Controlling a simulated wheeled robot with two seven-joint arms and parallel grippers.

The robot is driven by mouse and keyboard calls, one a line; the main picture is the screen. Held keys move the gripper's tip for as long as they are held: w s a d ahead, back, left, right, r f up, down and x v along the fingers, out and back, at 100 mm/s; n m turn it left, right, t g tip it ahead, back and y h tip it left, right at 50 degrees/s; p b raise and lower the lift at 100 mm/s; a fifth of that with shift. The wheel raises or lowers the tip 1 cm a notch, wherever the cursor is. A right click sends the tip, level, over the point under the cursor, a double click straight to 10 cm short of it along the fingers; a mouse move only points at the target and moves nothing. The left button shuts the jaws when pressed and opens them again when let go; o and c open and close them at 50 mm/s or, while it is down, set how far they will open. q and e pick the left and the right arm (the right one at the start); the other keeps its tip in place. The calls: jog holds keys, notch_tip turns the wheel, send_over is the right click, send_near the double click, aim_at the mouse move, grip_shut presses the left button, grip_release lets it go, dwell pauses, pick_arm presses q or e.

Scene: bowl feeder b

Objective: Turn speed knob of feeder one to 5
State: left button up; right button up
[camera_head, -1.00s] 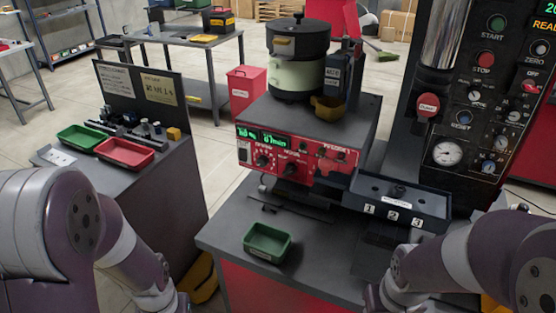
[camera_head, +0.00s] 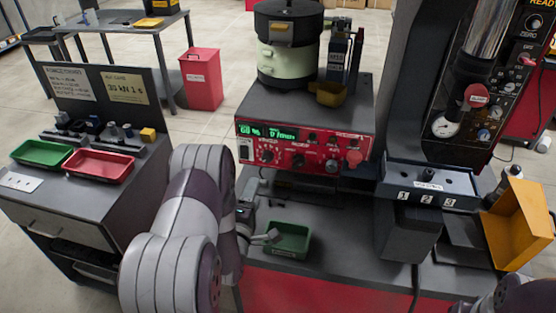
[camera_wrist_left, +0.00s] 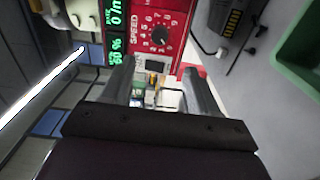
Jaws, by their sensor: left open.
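The feeder's red control panel (camera_head: 305,147) is below the bowl in the head view. Its speed knob (camera_head: 267,156) is at the panel's left, under a green display. In the left wrist view the black speed knob (camera_wrist_left: 158,36) sits inside a white number dial, turned sideways; its exact setting is too small to tell. The display beside it (camera_wrist_left: 116,38) appears to read 60 % and 0 /min. My left gripper (camera_wrist_left: 160,88) is open and empty, its fingers pointing toward the panel, apart from the knob. In the head view it (camera_head: 260,212) is below the panel, partly hidden by my arm.
A green tray (camera_head: 290,240) lies close to my left gripper on the feeder table. A numbered box (camera_head: 428,187) and a yellow bin (camera_head: 522,222) stand to the right. A side cabinet with red (camera_head: 98,165) and green (camera_head: 42,152) trays is at left.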

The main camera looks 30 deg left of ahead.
aim_at(267, 160)
pick_arm(q)
jog(key=p+x, duration=0.2)
jog(key=x, duration=1)
jog(key=shift+w, duration=0.35)
jog(key=c, duration=1)
